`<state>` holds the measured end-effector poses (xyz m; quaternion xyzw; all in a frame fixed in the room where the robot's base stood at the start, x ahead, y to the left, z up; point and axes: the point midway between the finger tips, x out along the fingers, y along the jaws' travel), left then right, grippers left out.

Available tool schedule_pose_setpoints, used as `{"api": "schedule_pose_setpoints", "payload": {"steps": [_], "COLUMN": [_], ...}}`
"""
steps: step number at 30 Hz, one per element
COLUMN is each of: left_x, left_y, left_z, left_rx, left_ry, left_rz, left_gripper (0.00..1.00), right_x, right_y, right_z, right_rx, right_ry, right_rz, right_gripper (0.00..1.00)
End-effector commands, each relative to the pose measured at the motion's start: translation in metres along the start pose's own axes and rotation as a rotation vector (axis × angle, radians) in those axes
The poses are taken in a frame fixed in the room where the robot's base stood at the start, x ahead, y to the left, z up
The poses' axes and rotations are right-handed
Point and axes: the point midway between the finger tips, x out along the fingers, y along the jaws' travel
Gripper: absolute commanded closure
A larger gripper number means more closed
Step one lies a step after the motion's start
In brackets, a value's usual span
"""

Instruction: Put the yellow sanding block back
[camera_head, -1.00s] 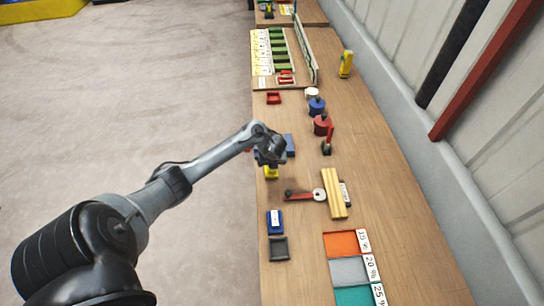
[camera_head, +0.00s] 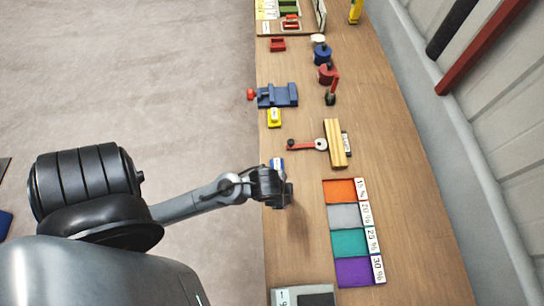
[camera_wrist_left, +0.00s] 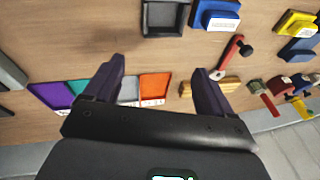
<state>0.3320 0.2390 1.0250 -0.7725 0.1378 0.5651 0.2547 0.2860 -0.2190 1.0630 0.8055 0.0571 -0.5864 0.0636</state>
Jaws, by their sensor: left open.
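The yellow block (camera_head: 274,118) with a white label sits on the bench, just below the blue vise in the head view. It also shows at the top right of the left wrist view (camera_wrist_left: 293,22). A blue labelled block (camera_head: 278,163) lies nearer, partly covered by my gripper, and shows in the wrist view (camera_wrist_left: 215,15). A dark grey empty tray (camera_wrist_left: 165,17) is beside it, hidden behind my gripper in the head view. My left gripper (camera_head: 287,195) is open and empty above the bench, its fingers spread in the wrist view (camera_wrist_left: 155,72). My right gripper is out of view.
The blue vise (camera_head: 277,95) with a red knob stands past the yellow block. A red-handled tool (camera_head: 305,145) and wooden bars (camera_head: 336,143) lie to the right. Coloured sheets (camera_head: 343,215) with number labels line the near bench. The wall runs along the right.

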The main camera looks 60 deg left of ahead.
Motion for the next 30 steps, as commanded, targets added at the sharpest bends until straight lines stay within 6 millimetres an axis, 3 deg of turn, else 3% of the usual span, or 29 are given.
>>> {"api": "schedule_pose_setpoints", "payload": {"steps": [3,6,20,26,30], "left_x": [-0.031,-0.046,-0.056,-0.081,-0.113], "left_y": [0.023,0.030,0.032,0.025,0.017], "left_z": [0.010,0.014,0.015,0.009,0.001], "left_rx": [-0.243,-0.364,-0.417,-0.415,-0.415], "left_ry": [0.014,0.015,0.016,0.016,0.016], "left_rz": [0.058,0.085,0.096,0.096,0.096], "left_gripper": [0.16,0.16,0.16,0.16,0.16], "right_x": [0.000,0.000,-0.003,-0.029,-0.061], "right_y": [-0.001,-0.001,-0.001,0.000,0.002], "right_z": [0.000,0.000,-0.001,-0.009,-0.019], "right_rx": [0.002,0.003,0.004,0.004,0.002], "right_ry": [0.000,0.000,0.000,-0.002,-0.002], "right_rz": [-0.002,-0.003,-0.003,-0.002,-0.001], "right_gripper": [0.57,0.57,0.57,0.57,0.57]}}
